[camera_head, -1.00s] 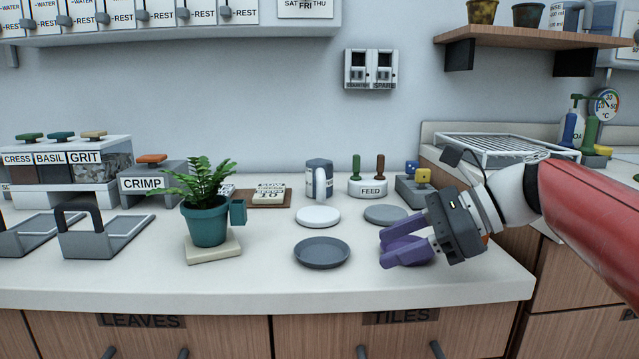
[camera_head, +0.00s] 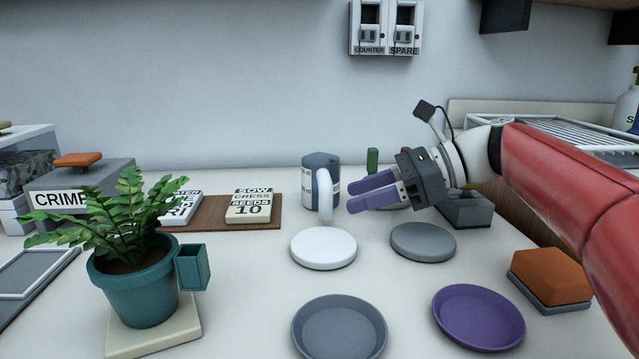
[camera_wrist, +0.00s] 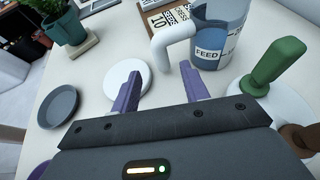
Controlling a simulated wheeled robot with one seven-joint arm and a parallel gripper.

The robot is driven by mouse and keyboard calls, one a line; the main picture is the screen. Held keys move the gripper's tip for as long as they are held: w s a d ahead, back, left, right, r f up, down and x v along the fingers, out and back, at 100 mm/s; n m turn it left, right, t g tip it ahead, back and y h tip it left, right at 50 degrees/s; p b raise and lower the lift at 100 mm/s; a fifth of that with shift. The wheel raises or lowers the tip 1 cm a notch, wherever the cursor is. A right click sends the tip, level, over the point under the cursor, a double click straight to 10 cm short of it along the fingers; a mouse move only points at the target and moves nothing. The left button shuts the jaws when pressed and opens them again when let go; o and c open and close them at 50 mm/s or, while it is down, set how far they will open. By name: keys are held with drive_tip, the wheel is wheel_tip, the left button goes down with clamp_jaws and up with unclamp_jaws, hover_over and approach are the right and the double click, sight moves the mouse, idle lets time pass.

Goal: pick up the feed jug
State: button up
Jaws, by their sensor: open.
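The feed jug (camera_head: 322,172) stands upright at the back of the counter, blue-grey with a pale label and a white handle (camera_head: 325,195) towards me. My gripper (camera_head: 352,196) is open and empty, its purple fingers pointing left, close to the right side of the handle. In the wrist view the jug (camera_wrist: 222,35) shows its FEED label, and the handle (camera_wrist: 172,38) lies just beyond the purple fingertips of my gripper (camera_wrist: 160,84). The fingers appear apart from the jug.
A white disc (camera_head: 323,249) and a grey disc (camera_head: 423,242) lie in front. A grey saucer (camera_head: 340,328) and a purple saucer (camera_head: 478,317) are nearer. A potted plant (camera_head: 143,280) stands left. A green-handled tool (camera_head: 372,161) stands behind my fingers.

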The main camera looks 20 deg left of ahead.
sight(325, 224)
drive_tip(key=b+x, duration=0.1)
drive_tip(key=x, duration=0.5)
drive_tip(key=shift+a+f+b, duration=0.25)
drive_tip(key=shift+a+b, duration=0.05)
drive_tip(key=shift+a, duration=0.05)
clamp_jaws()
